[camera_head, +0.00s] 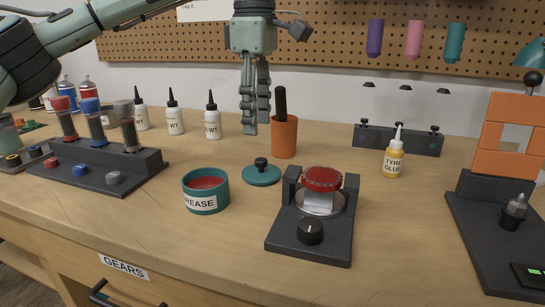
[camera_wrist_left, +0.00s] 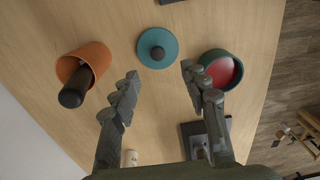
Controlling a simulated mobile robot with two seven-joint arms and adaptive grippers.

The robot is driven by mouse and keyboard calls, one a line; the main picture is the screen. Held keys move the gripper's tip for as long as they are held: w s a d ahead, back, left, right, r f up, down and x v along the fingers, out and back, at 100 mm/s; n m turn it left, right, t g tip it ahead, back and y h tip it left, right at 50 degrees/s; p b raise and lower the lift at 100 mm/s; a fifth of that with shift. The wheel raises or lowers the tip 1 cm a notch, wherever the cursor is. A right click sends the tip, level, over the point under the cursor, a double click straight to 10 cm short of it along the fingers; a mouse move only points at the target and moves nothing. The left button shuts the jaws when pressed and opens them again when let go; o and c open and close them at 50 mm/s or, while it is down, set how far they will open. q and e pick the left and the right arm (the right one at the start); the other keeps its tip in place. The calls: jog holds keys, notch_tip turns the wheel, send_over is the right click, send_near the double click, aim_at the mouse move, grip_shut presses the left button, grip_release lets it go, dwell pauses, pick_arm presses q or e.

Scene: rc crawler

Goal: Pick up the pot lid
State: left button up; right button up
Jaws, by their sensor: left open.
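The pot lid (camera_head: 261,174) is a flat teal disc with a black knob, lying on the workbench in the head view. It also shows in the left wrist view (camera_wrist_left: 157,47), beyond my fingertips. The teal grease pot (camera_head: 205,192), open with red grease inside, stands to the left of the lid. It shows at the right in the wrist view (camera_wrist_left: 222,70). My left gripper (camera_head: 255,128) hangs pointing down above and behind the lid, with its fingers spread and nothing between them. The right gripper is not in view.
An orange cup (camera_head: 284,138) with a black-handled tool stands behind the lid. A dark stand with a red gear (camera_head: 322,180) is to its right. White bottles (camera_head: 212,120) stand at the back left. Bare wood lies in front of the lid.

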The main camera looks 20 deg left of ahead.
aim_at(261, 159)
pick_arm(q)
jog(key=shift+w+f, duration=0.15)
jog(key=shift+f, duration=0.5)
jog(key=f, duration=0.5)
jog(key=shift+d+f, duration=0.25)
jog(key=shift+f, duration=0.4)
jog(key=c, duration=0.5)
grip_shut()
pick_arm(e)
jog(key=shift+s+f, duration=0.5)
jog(key=shift+f, duration=0.15)
